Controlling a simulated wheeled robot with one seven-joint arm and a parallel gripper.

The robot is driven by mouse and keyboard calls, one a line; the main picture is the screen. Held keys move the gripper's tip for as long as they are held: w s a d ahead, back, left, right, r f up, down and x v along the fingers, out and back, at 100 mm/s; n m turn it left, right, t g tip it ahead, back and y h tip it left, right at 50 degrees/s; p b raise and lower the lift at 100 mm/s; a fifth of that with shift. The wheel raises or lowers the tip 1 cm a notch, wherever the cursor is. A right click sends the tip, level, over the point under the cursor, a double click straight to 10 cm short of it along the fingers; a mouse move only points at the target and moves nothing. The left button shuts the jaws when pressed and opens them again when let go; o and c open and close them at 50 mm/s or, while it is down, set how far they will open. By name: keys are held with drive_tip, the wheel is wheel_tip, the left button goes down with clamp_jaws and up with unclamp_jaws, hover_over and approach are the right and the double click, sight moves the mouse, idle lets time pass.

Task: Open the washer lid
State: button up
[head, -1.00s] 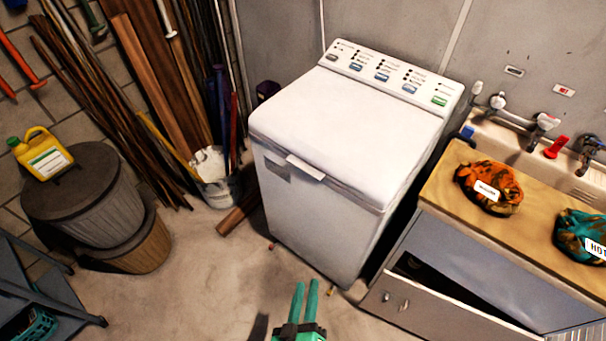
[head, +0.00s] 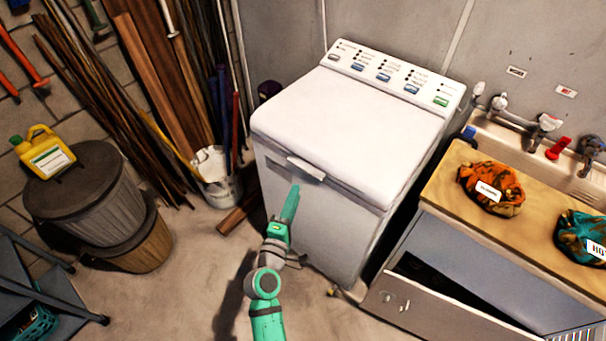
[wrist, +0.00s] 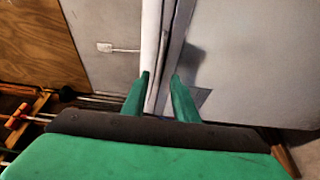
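The white washer (head: 325,215) stands against the back wall, and its lid (head: 345,125) is closed flat on top. A light handle tab (head: 306,168) sticks out at the middle of the lid's front edge. My green gripper (head: 294,190) is in front of the washer, its tips just below and left of the handle tab. In the wrist view my gripper's two fingers (wrist: 160,85) are apart with a gap between them, facing the pale lid edge (wrist: 152,45). Nothing shows held. I cannot tell whether a finger touches the washer.
A wooden counter (head: 445,185) with an orange cloth bundle (head: 490,188) and a sink stands right of the washer. An open cabinet front (head: 440,315) juts out below it. A bucket (head: 215,175) and planks are at the left. Floor in front is partly clear.

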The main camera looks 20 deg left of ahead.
sight(305, 171)
drive_tip(key=w, duration=0.9)
drive_tip(key=shift+w+a, duration=0.15)
drive_tip(key=shift+w, duration=0.1)
drive_tip(key=shift+c, duration=0.4)
clamp_jaws()
idle(0.7)
